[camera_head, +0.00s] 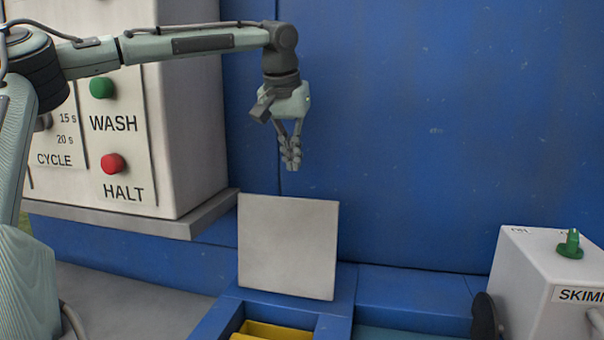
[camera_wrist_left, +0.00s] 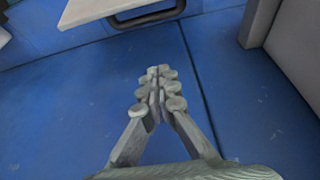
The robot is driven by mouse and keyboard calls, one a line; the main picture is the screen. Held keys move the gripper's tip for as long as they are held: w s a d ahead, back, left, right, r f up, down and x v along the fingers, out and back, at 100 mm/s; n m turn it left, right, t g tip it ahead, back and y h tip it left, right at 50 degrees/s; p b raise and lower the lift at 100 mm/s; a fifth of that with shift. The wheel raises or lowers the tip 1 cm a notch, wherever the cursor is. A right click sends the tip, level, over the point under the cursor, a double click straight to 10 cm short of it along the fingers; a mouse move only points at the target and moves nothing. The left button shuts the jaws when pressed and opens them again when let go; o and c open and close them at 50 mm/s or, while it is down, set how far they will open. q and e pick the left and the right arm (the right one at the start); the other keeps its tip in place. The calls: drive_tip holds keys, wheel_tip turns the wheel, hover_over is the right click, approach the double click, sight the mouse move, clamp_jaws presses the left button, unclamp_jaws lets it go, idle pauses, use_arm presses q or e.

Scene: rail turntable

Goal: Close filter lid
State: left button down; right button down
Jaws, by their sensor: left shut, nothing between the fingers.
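The filter lid (camera_head: 288,246) is a pale grey square panel. It stands raised, nearly upright, at the back of a blue-framed opening with a yellow part inside (camera_head: 270,331). My left gripper (camera_head: 291,167) is shut and empty, pointing down a little above the lid's top edge, apart from it. In the left wrist view the shut fingers (camera_wrist_left: 158,72) show in front of the blue wall. The lid's edge (camera_wrist_left: 110,8) and a dark curved handle (camera_wrist_left: 150,16) show at the top of that view. My right gripper is not in view.
A pale control box (camera_head: 125,125) with a green WASH button (camera_head: 101,87) and a red HALT button (camera_head: 113,164) stands at the left. A white skimmer box (camera_head: 540,275) with a green knob stands at the right. The blue wall (camera_head: 430,130) is close behind.

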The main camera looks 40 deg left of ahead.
sight(291, 198)
use_arm(q)
drive_tip(key=x, duration=0.8)
drive_tip(key=shift+s+f, duration=0.1)
drive_tip(key=shift+f, duration=0.1)
drive_tip(key=shift+s+f, duration=0.1)
drive_tip(key=shift+f, duration=0.2)
drive_tip(key=s, duration=0.1)
drive_tip(key=s+d, duration=0.1)
drive_tip(key=s, duration=0.1)
drive_tip(key=shift+d, duration=0.3)
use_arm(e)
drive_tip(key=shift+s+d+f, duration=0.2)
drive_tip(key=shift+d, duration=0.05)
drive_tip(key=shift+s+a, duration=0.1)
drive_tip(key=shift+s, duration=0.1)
